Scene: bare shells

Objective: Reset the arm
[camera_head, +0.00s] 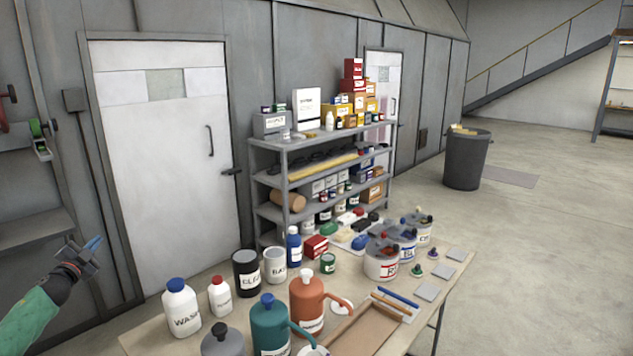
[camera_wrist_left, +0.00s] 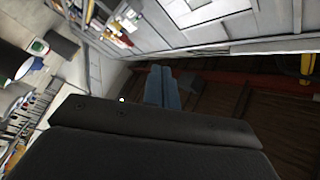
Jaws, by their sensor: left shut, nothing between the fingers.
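My left gripper (camera_head: 92,246) shows at the lower left of the head view, at the end of my green and black left arm. Its blue fingers are shut with nothing between them. It is held in the air to the left of the table (camera_head: 138,340), in front of the grey wall, apart from every object. In the left wrist view the blue fingers (camera_wrist_left: 163,88) lie side by side beyond the dark gripper body. My right gripper is not in view.
The table holds a white wash bottle (camera_head: 181,308), a teal can (camera_head: 268,326), an orange can (camera_head: 306,304), labelled pots and a wooden tray (camera_head: 362,335). A loaded grey shelf (camera_head: 268,145) stands behind. A dark bin (camera_head: 466,162) stands at the right, with open floor around it.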

